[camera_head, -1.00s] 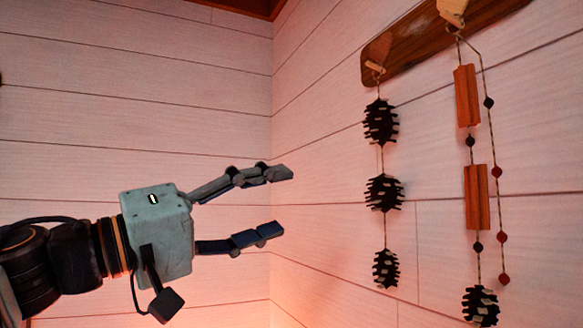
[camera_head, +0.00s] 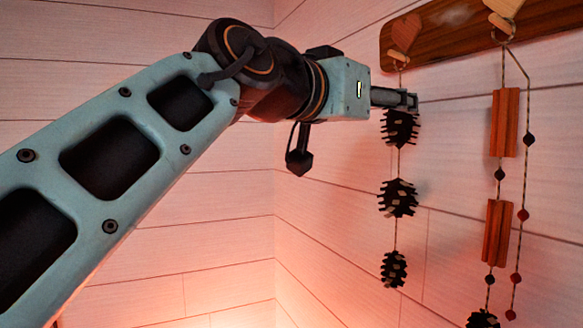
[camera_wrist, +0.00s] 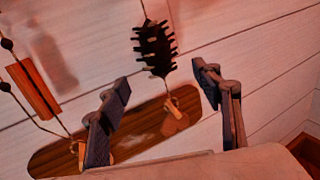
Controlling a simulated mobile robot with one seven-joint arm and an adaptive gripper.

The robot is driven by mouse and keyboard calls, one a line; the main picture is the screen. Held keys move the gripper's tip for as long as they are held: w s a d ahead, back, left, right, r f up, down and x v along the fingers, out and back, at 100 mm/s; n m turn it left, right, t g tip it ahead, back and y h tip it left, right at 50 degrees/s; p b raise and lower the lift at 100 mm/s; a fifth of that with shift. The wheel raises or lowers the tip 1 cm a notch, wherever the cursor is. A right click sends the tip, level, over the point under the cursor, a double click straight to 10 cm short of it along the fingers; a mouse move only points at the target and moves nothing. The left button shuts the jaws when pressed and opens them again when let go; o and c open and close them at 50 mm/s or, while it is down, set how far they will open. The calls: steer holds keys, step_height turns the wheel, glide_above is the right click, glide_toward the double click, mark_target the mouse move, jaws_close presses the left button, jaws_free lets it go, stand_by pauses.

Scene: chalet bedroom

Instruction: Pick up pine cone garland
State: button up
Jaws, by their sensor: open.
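The pine cone garland (camera_head: 398,198) is a string of three dark, spiky pine cones hanging from a peg on a wooden wall board. My gripper (camera_head: 412,101) is at its upper end, seen side-on by the top cone, below the peg. In the wrist view, which looks upside down, the open fingers of my gripper (camera_wrist: 161,78) stand on either side of the garland's line, with a cone of the garland (camera_wrist: 155,48) just beyond the fingertips and the peg between the fingers. Nothing is held. Whether a finger touches the garland cannot be told.
The wooden board (camera_head: 455,36) is fixed to the pale plank wall close behind the gripper. A second garland (camera_head: 503,125) of wooden blocks, dark and red beads and a cone hangs to the right. The space left of and below my arm is clear.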

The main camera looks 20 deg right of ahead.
mark_target(394, 112)
steer(key=p+x, duration=0.2)
steer(key=x, duration=0.5)
steer(key=shift+s+f, duration=0.1)
steer(key=shift+f, duration=0.1)
jaws_close()
